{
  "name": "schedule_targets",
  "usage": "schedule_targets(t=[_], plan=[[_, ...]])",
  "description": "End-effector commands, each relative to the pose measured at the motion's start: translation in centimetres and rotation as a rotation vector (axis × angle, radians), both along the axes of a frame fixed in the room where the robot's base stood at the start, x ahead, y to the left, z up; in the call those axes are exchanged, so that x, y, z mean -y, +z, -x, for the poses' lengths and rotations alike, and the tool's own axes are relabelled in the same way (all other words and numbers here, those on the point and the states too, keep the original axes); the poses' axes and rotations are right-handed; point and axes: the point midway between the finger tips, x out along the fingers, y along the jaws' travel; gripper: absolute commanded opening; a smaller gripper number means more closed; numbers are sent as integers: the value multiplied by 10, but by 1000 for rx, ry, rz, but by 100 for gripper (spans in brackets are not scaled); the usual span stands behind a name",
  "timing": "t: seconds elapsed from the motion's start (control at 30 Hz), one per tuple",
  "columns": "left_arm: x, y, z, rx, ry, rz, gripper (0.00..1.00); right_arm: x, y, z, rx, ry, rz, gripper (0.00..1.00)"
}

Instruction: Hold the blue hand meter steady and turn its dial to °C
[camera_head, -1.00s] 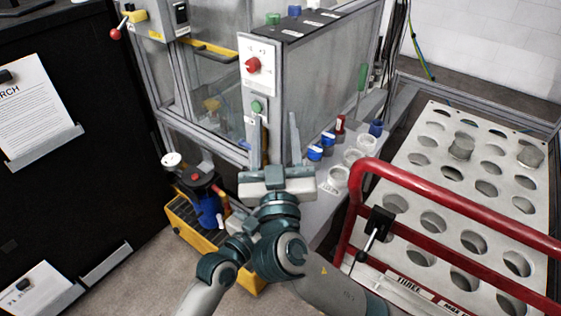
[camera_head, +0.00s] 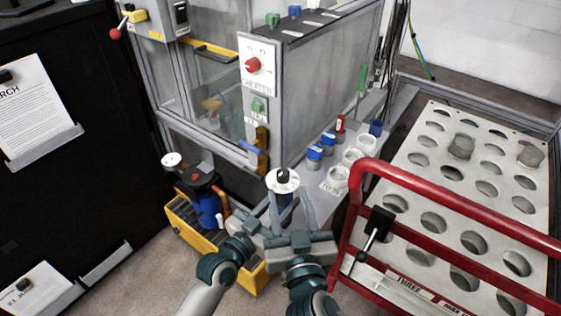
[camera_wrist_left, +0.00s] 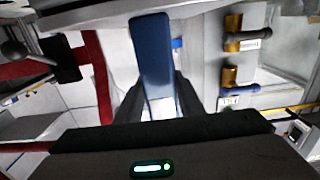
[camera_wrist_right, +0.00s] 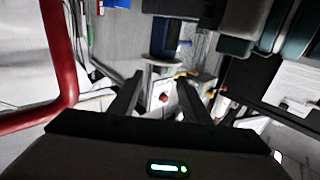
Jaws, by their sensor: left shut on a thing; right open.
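The blue hand meter (camera_head: 286,208) stands upright in the head view, topped by a white round dial with a black knob (camera_head: 283,177). The dial's lettering is too small to read. My left gripper (camera_wrist_left: 157,90) is shut on the meter's blue body (camera_wrist_left: 151,50).
A glass-walled machine with a red rotary switch (camera_head: 252,66) stands behind. Blue-topped knobs (camera_head: 315,152) and white rings (camera_head: 338,177) line the ledge at right. A red rail (camera_head: 450,190) borders the perforated plate. A yellow crate (camera_head: 186,232) sits at left.

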Motion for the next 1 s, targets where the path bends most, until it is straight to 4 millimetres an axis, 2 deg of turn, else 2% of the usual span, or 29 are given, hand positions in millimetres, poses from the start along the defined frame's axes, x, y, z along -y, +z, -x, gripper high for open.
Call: schedule_targets(t=[0.17,0.37,0.8,1.0], plan=[[0,0,0,0,0,0,0,-1,0,-4,1,0,1,43],[0,0,0,1,0,1,0,-3,0,-20,2,0,2,43],[0,0,0,1,0,1,0,-13,1,-84,3,-1,4,43],[0,0,0,1,0,1,0,-17,0,-107,1,-1,3,43]])
